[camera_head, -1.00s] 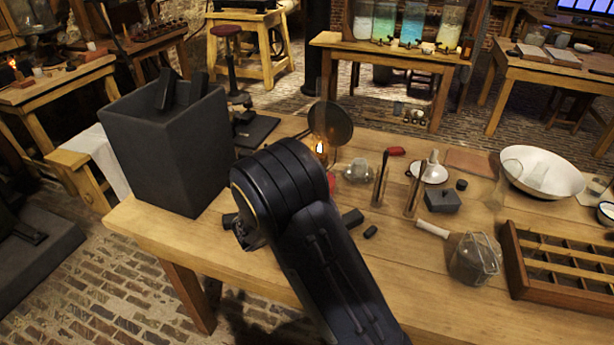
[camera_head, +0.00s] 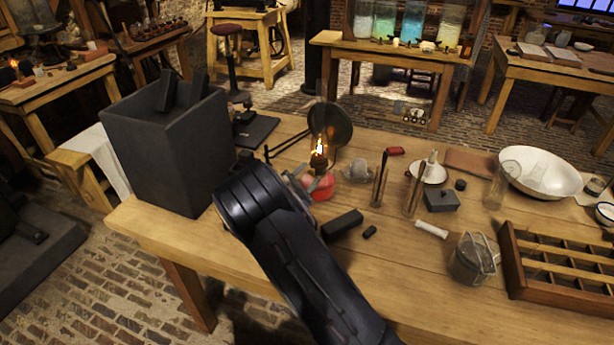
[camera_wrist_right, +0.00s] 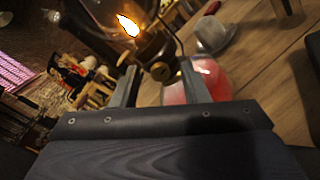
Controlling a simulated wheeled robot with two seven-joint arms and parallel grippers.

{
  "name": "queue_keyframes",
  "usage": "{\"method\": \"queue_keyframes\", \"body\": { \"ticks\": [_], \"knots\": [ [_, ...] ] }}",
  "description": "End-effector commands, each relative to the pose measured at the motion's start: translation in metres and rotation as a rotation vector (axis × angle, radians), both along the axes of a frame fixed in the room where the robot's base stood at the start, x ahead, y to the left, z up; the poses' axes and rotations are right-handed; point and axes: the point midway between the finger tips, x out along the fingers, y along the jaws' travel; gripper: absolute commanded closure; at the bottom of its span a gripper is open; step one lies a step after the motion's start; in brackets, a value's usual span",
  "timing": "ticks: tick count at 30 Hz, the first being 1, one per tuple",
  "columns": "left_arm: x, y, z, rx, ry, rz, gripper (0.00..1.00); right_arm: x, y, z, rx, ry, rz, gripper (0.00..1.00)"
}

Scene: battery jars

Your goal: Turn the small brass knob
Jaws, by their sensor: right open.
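An oil lamp with a red base (camera_head: 320,188), a dark brass burner (camera_head: 319,161) and a lit flame stands on the wooden table in the head view. In the right wrist view, the small brass knob (camera_wrist_right: 161,72) shows as a round end at the burner's side, above the red base (camera_wrist_right: 208,82). My right gripper (camera_wrist_right: 161,76) is open, its two fingers on either side of the knob, with nothing visibly held. I cannot tell whether either finger touches it. In the head view, my right gripper (camera_head: 303,178) is beside the lamp, partly hidden by my wrist. My left gripper is out of view.
A round dark reflector (camera_head: 340,122) stands behind the lamp. A grey box (camera_head: 165,150) is to the left. A black block (camera_head: 342,224), a glass piece (camera_head: 356,170) and upright rods (camera_head: 380,180) are to the right. A wooden tray (camera_head: 560,262) lies far right.

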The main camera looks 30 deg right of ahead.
Motion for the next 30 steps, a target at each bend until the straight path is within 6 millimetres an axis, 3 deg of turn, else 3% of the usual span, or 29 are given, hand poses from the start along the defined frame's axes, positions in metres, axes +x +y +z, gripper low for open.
{"method": "queue_keyframes", "body": {
  "ticks": [5, 14, 30],
  "knots": [
    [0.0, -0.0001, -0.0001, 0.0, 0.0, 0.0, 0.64, -0.0001, 0.0001, -0.0001, 0.0, 0.0, 0.0, 0.6],
    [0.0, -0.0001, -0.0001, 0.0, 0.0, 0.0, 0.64, -0.0002, 0.0001, -0.0001, 0.001, 0.0, -0.001, 0.99],
    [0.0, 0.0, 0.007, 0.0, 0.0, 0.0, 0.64, -0.0001, 0.0005, 0.0015, -0.069, 0.129, -0.001, 1.0]
  ]
}}
